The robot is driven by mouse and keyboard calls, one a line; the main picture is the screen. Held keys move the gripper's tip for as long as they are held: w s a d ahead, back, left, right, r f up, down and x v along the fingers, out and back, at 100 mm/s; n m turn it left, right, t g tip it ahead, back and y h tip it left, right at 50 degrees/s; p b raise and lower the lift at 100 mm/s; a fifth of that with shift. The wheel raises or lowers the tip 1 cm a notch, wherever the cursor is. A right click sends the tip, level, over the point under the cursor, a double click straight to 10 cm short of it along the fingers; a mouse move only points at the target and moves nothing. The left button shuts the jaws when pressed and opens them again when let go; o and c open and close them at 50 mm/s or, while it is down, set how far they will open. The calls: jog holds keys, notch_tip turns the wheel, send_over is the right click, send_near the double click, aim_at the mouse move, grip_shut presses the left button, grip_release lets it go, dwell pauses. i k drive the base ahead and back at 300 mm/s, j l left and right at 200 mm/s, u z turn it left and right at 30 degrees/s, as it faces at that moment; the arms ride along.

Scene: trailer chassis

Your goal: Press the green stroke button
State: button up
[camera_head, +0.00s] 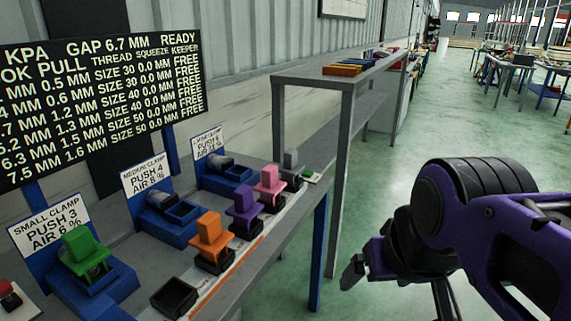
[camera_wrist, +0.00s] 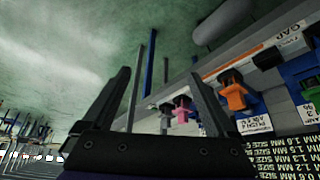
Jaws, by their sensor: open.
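A small green spot on a pale plate, which looks like the green stroke button (camera_head: 313,177), sits at the far right end of the workbench, beside the grey block. It is too small to make out its shape. I cannot make it out in the wrist view. My gripper (camera_head: 398,283) hangs at the right over the floor, apart from the bench and right of its edge. In the wrist view my gripper (camera_wrist: 160,75) has its two fingers spread wide with nothing between them.
The bench carries orange (camera_head: 209,238), purple (camera_head: 244,206), pink (camera_head: 269,185) and grey (camera_head: 291,165) blocks on black bases. A green block (camera_head: 83,248) sits in the small clamp, near a red button (camera_head: 8,290). A grey shelf (camera_head: 345,84) stands behind.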

aim_at(306, 174)
jog(key=i+l, duration=0.75)
jog(key=i, duration=0.25)
jog(key=i+l, duration=0.4)
jog(key=i+l+z, duration=0.1)
jog(key=i+l, duration=0.25)
jog(key=i, duration=0.25)
jog(key=k+l+z, duration=0.2)
jog(key=k+l, duration=0.15)
jog(key=i+j+u, duration=0.2)
jog(key=i+j, duration=0.15)
